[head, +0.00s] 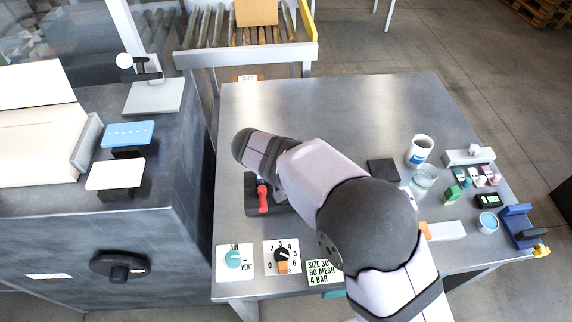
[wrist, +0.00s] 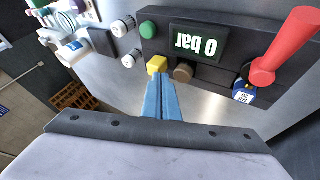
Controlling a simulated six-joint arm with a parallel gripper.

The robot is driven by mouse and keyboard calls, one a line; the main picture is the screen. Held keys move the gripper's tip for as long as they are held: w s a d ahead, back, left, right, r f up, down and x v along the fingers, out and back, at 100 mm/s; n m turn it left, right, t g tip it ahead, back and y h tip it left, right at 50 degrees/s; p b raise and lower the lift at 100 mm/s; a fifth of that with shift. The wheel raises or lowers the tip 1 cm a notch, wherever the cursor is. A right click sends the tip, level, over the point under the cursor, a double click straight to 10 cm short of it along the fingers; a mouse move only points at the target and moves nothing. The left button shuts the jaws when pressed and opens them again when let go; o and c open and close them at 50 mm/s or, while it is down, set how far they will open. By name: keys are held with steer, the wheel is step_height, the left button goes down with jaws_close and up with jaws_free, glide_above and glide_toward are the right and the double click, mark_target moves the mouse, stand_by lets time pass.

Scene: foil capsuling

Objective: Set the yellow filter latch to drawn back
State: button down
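The yellow latch (wrist: 157,65) is a small block at the lower edge of a dark device (wrist: 215,68) in the wrist view. It sits below a green button (wrist: 149,29) and left of a brown round knob (wrist: 183,72). My gripper (wrist: 162,78) has blue fingers lying side by side with no clear gap. Their tips are right at the near side of the latch; I cannot tell whether they touch it. In the head view, my arm covers the gripper and most of the device, and the latch is hidden.
The device has a "0 bar" display (wrist: 198,42), a red lever (wrist: 285,48) and a blue tag (wrist: 244,92). The red lever also shows in the head view (head: 263,198). A mug (head: 419,150), a glass (head: 424,177) and small parts stand at right. The table's back is clear.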

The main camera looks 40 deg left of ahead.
steer(key=s+a, duration=0.3)
steer(key=shift+f+b, duration=0.1)
steer(key=shift+b, duration=0.2)
steer(key=b+v, duration=0.3)
steer(key=v, duration=0.7)
steer(key=shift+w+d, duration=0.1)
steer(key=shift+w, duration=0.05)
